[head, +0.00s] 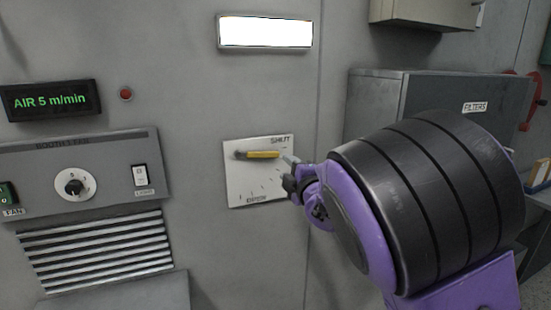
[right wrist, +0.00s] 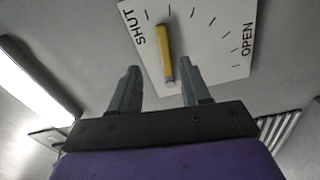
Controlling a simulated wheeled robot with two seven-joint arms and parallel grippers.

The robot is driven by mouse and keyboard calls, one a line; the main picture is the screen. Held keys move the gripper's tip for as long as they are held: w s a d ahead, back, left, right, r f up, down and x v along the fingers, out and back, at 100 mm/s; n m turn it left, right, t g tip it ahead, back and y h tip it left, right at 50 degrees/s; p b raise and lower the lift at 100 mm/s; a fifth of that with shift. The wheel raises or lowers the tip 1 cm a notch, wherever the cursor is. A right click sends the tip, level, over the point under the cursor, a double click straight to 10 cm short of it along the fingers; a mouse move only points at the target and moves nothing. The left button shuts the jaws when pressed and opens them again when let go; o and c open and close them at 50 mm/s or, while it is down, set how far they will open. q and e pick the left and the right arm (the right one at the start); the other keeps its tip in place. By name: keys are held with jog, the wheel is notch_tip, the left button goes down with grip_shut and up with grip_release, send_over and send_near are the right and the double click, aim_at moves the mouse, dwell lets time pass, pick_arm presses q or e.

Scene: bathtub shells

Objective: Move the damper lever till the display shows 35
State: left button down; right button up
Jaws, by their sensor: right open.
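The damper lever (head: 262,154) is a yellow bar on a white plate (head: 240,185) marked SHUT at the top and OPEN at the bottom. It lies about level, pointing right, close to the SHUT end. In the right wrist view the lever (right wrist: 163,50) points up, nearer SHUT. The display (head: 50,101) reads "AIR 5 m/min" in green. My right gripper (head: 290,163) is at the plate's right edge by the lever's free end. In the right wrist view my right gripper's two fingers (right wrist: 158,72) are apart, with nothing between them. My left gripper is not in view.
A panel with a round knob (head: 75,187), a fan switch and a light switch is on the left, above a vent grille (head: 95,250). A red lamp (head: 125,94) is beside the display. A grey FILTERS box (head: 375,105) stands on the right, behind my right arm.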

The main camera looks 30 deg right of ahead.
aim_at(272, 156)
jog(key=p+x, duration=0.3)
jog(key=x, duration=0.6)
jog(key=shift+w+d+f, duration=0.15)
jog(key=shift+w+d, duration=0.05)
jog(key=shift+w, duration=0.15)
jog(key=shift+w+f, duration=0.1)
jog(key=shift+w, duration=0.15)
grip_shut()
jog(key=shift+a, duration=0.1)
